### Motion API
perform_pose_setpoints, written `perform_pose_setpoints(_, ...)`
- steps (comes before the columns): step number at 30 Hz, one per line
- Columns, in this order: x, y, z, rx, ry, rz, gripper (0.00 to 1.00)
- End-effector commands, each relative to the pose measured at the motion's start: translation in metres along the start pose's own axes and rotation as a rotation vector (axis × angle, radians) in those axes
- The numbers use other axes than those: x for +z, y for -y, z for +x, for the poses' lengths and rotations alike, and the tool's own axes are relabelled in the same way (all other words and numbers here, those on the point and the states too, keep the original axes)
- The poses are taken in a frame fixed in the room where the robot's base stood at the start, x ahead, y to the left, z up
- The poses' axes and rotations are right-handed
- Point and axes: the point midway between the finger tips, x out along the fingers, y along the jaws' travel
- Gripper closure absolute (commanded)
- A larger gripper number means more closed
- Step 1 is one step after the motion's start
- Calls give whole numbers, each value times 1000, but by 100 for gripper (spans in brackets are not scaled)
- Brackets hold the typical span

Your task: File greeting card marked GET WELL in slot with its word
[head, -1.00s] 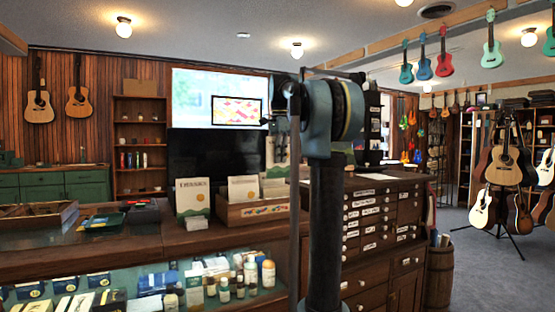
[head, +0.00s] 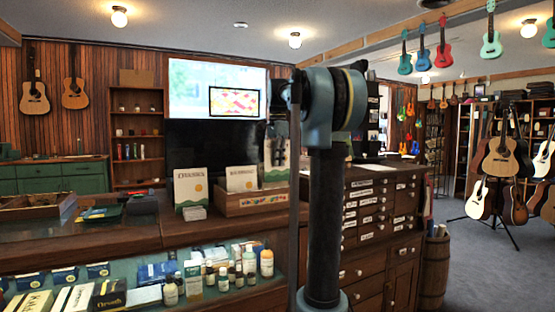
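A wooden card box (head: 235,206) with a coloured pattern along its front stands on the counter, left of my arm's upright part. A pale card (head: 241,177) stands in it; its printed word is too small to read surely. My gripper (head: 277,151) is small and dark, partly behind my own arm. It appears shut on a white greeting card (head: 279,173) with a green lower part, upright over the right end of the box. The word on the held card is not legible. Another card (head: 190,187) with a sun and green hill stands on the counter left of the box.
A small stack of cards (head: 194,213) lies before the left card. An open wooden tray (head: 38,207) is at far left. Bottles (head: 249,259) and boxes fill the glass case below the counter (head: 120,237). A labelled drawer cabinet (head: 385,205) and barrel (head: 435,270) stand at right.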

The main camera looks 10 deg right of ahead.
Motion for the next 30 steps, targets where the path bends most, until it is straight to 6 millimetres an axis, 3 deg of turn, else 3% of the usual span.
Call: perform_pose_setpoints(30, 0, 0, 57, 0, 0, -1, 100)
